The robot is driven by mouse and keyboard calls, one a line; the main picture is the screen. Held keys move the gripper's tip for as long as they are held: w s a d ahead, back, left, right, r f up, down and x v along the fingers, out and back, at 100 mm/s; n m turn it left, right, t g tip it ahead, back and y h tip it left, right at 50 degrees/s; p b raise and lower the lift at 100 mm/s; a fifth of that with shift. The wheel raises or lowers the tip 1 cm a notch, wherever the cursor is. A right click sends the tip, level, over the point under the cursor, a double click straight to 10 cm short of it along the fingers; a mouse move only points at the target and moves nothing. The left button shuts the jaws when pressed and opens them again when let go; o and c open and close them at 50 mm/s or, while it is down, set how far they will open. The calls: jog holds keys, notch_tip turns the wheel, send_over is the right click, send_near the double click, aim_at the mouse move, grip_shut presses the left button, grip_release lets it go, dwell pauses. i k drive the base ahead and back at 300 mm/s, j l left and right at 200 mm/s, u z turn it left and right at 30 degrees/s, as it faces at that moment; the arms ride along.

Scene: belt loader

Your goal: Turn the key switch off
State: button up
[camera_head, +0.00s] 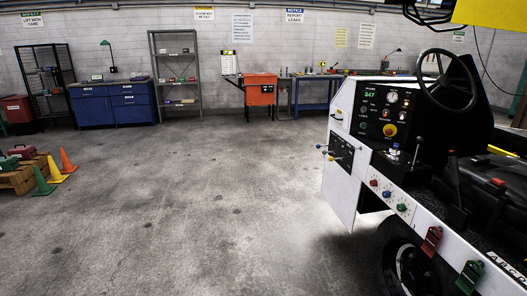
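The white belt loader (342,200) stands on the right side of the view. A silver fitting with a blue part (394,150) stands just below the panel. My gripper is not in view.
The steering wheel (447,82) and a lever (417,148) stand right of the panel. Red, blue and green knobs (387,194) line the lower side panel. Open concrete floor (200,200) lies left of the loader. Cones (55,172) and a pallet (20,178) stand far left.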

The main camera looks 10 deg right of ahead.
aim_at(393, 153)
jog(key=i+z, duration=0.5)
jog(key=i, duration=0.2)
jog(key=i+j+z, duration=0.2)
jog(key=i+z, duration=0.25)
jog(key=i, duration=0.25)
